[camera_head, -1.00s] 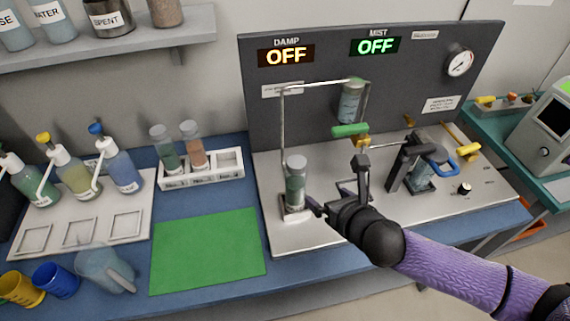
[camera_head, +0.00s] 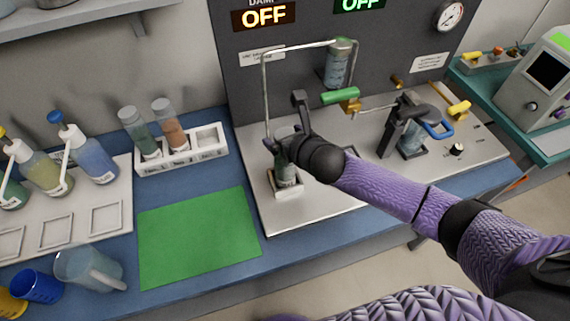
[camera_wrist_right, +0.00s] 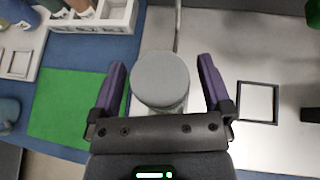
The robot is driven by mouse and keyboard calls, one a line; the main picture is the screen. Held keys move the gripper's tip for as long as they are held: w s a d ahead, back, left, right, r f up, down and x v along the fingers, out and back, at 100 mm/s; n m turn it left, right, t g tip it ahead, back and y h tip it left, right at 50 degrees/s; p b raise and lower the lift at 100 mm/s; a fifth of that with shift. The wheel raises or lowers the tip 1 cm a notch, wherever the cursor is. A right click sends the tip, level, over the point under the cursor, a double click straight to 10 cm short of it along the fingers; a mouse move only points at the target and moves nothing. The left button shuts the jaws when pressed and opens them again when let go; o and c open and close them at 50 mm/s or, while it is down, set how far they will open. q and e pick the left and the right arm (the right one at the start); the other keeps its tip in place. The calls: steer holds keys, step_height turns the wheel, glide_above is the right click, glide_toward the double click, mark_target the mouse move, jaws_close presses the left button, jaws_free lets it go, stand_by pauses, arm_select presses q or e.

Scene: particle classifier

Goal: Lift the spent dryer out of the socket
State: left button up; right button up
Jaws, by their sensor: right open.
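The spent dryer (camera_head: 286,174) is a clear cylinder with greenish-grey filling and a grey cap, upright in its square socket (camera_head: 287,190) at the front left of the metal deck. My right gripper (camera_head: 286,118) is at the dryer's upper part and hides much of it in the head view. In the right wrist view, the dryer's round grey cap (camera_wrist_right: 160,80) lies between the two open fingers of the right gripper (camera_wrist_right: 163,88), with a gap on each side. My left gripper is not in view.
A white rack (camera_head: 182,152) with two capped cylinders and an empty slot stands to the left. A green mat (camera_head: 198,238) lies in front of it, clear. A metal pipe (camera_head: 264,95) rises behind the dryer. A green-handled valve (camera_head: 340,96) is to the right.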

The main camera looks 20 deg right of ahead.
jaws_close()
stand_by(0.5)
